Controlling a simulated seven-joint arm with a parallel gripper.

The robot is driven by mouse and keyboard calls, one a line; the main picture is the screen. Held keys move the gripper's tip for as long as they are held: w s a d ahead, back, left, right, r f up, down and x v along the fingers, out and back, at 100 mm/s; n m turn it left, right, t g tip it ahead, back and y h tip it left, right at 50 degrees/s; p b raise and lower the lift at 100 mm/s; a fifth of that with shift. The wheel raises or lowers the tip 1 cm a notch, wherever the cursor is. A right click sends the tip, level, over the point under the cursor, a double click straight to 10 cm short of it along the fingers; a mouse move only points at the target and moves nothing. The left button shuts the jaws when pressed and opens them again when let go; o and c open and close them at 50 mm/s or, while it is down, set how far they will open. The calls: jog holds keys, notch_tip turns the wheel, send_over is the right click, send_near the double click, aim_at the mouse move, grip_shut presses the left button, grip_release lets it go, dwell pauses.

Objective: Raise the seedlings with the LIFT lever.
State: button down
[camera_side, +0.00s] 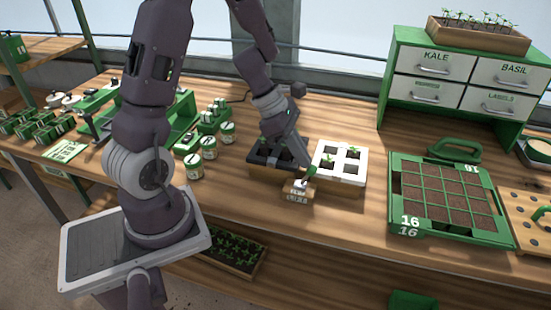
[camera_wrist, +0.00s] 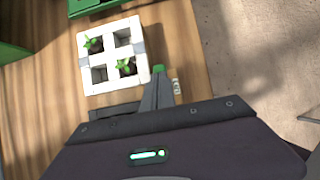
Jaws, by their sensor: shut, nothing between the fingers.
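My gripper (camera_side: 304,172) is shut and points down at the front of the seedling unit, between its dark half and its white half. The white four-cell tray (camera_side: 319,172) holds small green seedlings; in the wrist view two of its cells show seedlings and two look empty. The dark tray (camera_side: 256,157) on the left is partly hidden by my gripper. A small wooden label block (camera_side: 298,194) sits in front, its lettering too small to read. In the wrist view a green piece (camera_wrist: 158,69), perhaps the lever's end, shows at the fingertips (camera_wrist: 157,80); whether they touch is unclear.
A green sixteen-cell soil tray (camera_side: 401,225) lies to the right, below a green drawer cabinet (camera_side: 388,84). Several green-and-white tins (camera_side: 209,149) stand to the left. The bench front before the label block is clear.

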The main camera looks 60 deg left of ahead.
jog(key=shift+w+d, duration=0.45)
jog(key=shift+d, duration=0.2)
notch_tip(320, 180, up, 12)
jog(key=s+a, duration=0.1)
jog(key=shift+s+a+f, duration=0.2)
jog(key=shift+a+f, duration=0.05)
jog(key=shift+a, duration=0.15)
dwell(0.4)
